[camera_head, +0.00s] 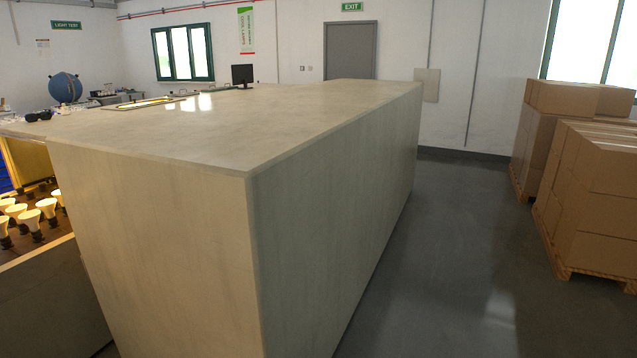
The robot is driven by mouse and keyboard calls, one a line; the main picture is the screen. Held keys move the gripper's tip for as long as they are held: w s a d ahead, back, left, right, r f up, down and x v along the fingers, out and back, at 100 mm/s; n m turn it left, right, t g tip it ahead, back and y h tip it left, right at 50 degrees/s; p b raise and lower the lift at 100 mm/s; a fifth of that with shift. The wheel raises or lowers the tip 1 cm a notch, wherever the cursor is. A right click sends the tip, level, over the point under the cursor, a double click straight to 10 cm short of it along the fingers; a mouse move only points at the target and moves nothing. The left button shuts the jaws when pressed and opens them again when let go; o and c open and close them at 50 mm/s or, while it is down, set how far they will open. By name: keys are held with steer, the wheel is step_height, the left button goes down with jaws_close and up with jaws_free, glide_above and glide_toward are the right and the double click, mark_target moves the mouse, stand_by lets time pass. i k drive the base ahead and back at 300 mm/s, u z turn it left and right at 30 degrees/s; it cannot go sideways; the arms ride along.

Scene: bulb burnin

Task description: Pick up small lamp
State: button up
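Several small lamps (47,207) with pale, glowing bulb heads and dark bases stand in rows at the lower left. They sit on a dark rack, partly hidden by the near panel and cut off by the picture's left edge. I cannot tell which one the task means. My gripper is not in view.
A large pale counter (330,225) fills the middle. Stacked cardboard boxes (600,190) on pallets stand at the right. The grey floor (455,270) between them is clear. A monitor (243,75), a blue globe-like object (65,88) and a grey door (350,50) are farther back.

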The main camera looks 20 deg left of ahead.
mark_target(65, 111)
steer(key=i, duration=6.1)
steer(key=z, duration=0.05)
